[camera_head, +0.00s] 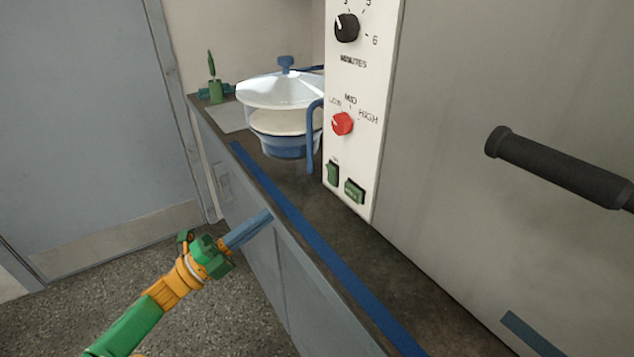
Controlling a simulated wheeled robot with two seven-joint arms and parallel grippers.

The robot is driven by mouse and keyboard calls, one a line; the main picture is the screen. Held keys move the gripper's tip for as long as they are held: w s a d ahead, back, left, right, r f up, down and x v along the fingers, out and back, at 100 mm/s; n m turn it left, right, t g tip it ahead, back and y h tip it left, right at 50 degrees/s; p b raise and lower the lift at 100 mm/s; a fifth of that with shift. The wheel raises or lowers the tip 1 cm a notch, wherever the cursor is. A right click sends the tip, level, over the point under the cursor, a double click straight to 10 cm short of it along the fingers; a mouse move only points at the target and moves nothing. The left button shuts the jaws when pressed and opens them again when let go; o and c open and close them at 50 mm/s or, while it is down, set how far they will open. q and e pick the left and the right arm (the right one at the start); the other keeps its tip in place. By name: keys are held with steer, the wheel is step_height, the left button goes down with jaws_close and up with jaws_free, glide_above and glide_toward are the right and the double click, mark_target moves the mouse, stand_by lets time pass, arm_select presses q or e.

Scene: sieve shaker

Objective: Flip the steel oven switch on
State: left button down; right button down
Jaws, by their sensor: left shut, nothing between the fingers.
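The steel oven (460,100) fills the right side, with a pale control panel (365,95) on its left part. Two green switches sit low on the panel: a left one (333,173), and a right one (354,190) slightly lower. I cannot read their labels or tell whether either is on. My left gripper (266,217) is shut and empty, its blue fingers pointing up and right. In the picture it is below and left of the switches, clearly apart from them, in front of the counter's front edge. My right gripper does not show.
A black knob (347,28) and red knob (342,123) are above the switches. A black handle (560,168) sticks out at right. A white-and-blue lidded vessel (285,145) stands left of the panel on the dark counter (365,250). A blue strip (535,335) shows at bottom right.

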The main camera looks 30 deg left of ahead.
arm_select(q)
steer(key=shift+w, duration=0.1)
steer(key=p, duration=0.1)
glide_toward(329, 169)
steer(key=x, duration=0.5)
steer(key=shift+w+d+r, duration=0.35)
steer(key=shift+w+d, duration=0.05)
steer(key=shift+w, duration=0.4)
